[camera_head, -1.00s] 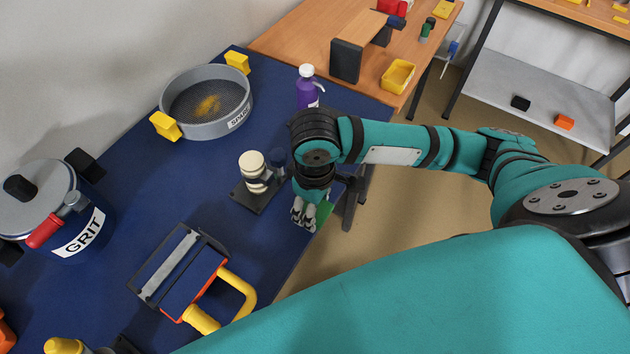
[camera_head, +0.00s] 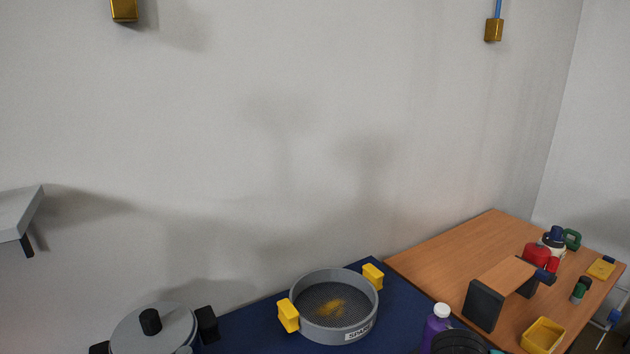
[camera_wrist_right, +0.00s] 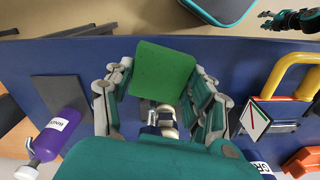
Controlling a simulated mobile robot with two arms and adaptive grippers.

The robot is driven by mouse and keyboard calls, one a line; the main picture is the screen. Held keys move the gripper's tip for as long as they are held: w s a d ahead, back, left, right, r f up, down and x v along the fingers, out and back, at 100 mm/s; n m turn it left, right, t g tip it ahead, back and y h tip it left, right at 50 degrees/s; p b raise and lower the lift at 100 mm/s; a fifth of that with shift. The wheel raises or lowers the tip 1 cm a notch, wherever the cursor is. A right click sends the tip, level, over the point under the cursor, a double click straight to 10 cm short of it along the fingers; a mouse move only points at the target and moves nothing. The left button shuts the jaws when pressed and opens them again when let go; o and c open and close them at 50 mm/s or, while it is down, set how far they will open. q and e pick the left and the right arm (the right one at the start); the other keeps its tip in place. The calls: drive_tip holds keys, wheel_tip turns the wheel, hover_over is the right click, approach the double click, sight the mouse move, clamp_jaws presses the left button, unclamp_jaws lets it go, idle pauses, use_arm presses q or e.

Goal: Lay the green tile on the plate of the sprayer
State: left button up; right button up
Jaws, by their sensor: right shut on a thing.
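In the right wrist view the green tile (camera_wrist_right: 163,72) is between the fingers of my right gripper (camera_wrist_right: 162,88), which is shut on it. The tile is held above the blue tabletop. Behind it, pale and metal parts (camera_wrist_right: 160,122) show, partly hidden; I cannot tell if they belong to the sprayer. A dark grey plate (camera_wrist_right: 55,92) lies to the left, beside a purple bottle (camera_wrist_right: 60,130). My left gripper (camera_wrist_right: 266,20) is at the top right, apart from the tile, its small fingers looking spread and empty. Neither gripper shows in the head view.
The head view shows mostly wall. A grey sieve (camera_head: 374,318) with yellow handles and a lidded pot (camera_head: 180,330) stand on the blue table. A wooden table (camera_head: 440,262) holds a yellow tray (camera_head: 543,337). A yellow handle (camera_wrist_right: 268,78) is at right in the wrist view.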

drive_tip(key=r+m, duration=0.1)
drive_tip(key=r, duration=0.2)
drive_tip(key=d+r+m, duration=0.1)
drive_tip(key=shift+w+d+r+m, duration=0.1)
drive_tip(key=shift+w+r+m, duration=0.15)
drive_tip(key=shift+w+m, duration=0.1)
drive_tip(key=shift+s, duration=0.1)
drive_tip(key=shift+r, duration=0.15)
idle(1.7)
